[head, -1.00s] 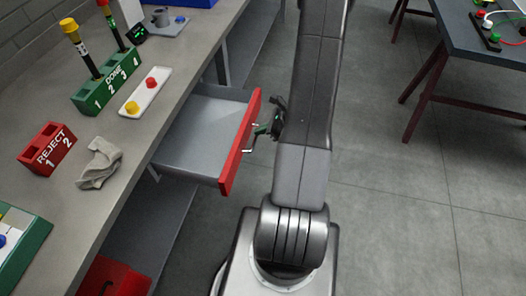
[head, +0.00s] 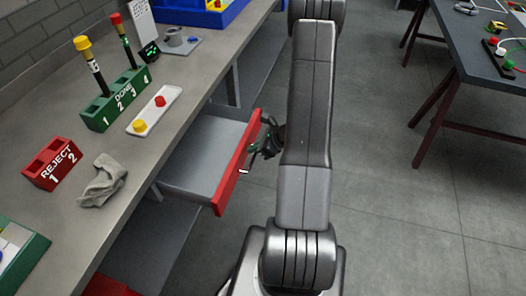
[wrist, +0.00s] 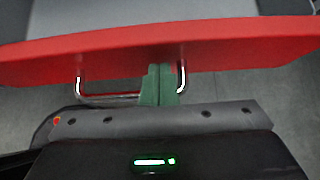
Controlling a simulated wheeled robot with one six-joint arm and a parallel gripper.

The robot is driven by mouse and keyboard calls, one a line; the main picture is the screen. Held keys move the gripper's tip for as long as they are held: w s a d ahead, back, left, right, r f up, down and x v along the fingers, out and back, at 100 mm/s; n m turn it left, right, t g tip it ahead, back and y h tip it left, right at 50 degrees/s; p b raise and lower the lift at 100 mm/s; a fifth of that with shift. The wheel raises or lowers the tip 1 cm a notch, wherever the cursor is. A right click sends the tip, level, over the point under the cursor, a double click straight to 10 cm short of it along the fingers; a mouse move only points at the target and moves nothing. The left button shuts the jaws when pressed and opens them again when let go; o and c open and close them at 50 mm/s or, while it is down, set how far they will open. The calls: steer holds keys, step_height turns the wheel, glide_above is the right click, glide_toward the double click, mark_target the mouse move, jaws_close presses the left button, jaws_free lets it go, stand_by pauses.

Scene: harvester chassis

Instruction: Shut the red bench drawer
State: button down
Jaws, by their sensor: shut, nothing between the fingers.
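The drawer under the bench is pulled out, and its grey tray (head: 205,155) is empty. Its red front (head: 238,165) stands away from the bench edge and carries a metal bar handle (head: 246,168). In the wrist view the red front (wrist: 220,47) spans the picture, with the handle (wrist: 108,98) below it. My gripper (head: 268,143) is at the outer face of the front. Its green fingers (wrist: 160,85) are shut with nothing between them, between the handle's two ends and close against the front. Whether they touch it I cannot tell.
The bench top (head: 150,165) holds a green DONE rack (head: 115,100), a white strip with two buttons (head: 154,110), a red REJECT block (head: 52,163) and a grey cloth (head: 102,182). A dark table (head: 480,50) stands at right. Floor between is clear.

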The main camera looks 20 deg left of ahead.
steer(key=b, duration=0.2)
glide_above(206, 145)
steer(key=shift+s, duration=0.15)
steer(key=shift+a+r, duration=0.1)
steer(key=shift+a, duration=0.1)
steer(key=shift+r, duration=0.1)
steer(key=shift+r, duration=0.15)
steer(key=shift+w+d+r+p, duration=0.15)
steer(key=shift+w+r+p, duration=0.1)
steer(key=shift+p, duration=0.15)
steer(key=p+v, duration=0.3)
steer(key=v, duration=0.6)
steer(key=shift+s+d+f, duration=0.2)
steer(key=shift+d, duration=0.2)
steer(key=shift+f, duration=0.1)
